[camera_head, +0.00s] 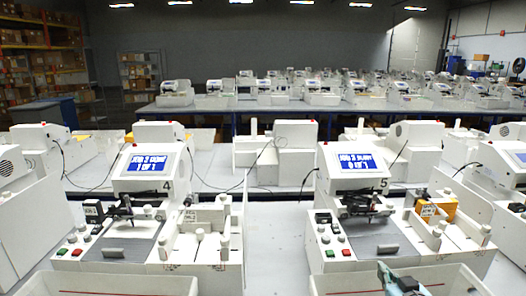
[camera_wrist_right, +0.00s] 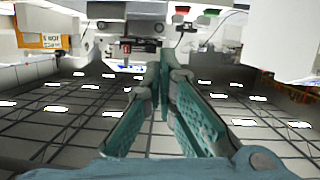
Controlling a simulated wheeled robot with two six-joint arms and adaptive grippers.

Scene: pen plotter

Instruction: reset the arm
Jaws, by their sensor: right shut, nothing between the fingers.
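My right gripper (camera_head: 398,283) shows at the bottom edge of the head view, a teal and dark shape in front of the plotter marked 5. In the right wrist view my right gripper (camera_wrist_right: 164,72) has its teal fingers together with nothing between them. My left gripper is not in the head view. The white plotter marked 5 (camera_head: 352,182) stands at centre right with a blue screen (camera_head: 357,162). The white plotter marked 4 (camera_head: 150,187) stands at the left with a blue screen (camera_head: 148,165). My right gripper appears apart from both plotters.
White open bins stand in front of the plotters, one at the left (camera_head: 30,283) and one at the right (camera_head: 330,284). Red and green buttons (camera_head: 333,253) sit on the plotter's front left. More machines fill the tables behind. A grey table strip (camera_head: 277,250) between the plotters is clear.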

